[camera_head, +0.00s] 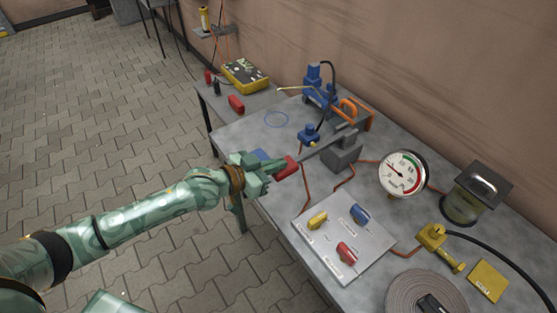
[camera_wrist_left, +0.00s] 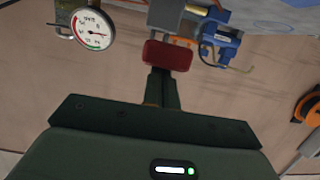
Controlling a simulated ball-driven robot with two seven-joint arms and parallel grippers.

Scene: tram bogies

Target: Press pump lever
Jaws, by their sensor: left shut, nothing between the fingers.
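The pump (camera_head: 343,152) is a grey block on the workbench. I cannot tell whether the fingertips touch the grip. My right gripper is out of view.
The workbench (camera_head: 240,131) carries a pressure gauge (camera_head: 403,174), a panel (camera_head: 315,244) with yellow, blue and red handles, a glass reservoir (camera_head: 465,200), a coiled hose (camera_head: 420,295) and a blue device (camera_head: 316,88). Copper pipes run between them. The paved floor in front is clear.

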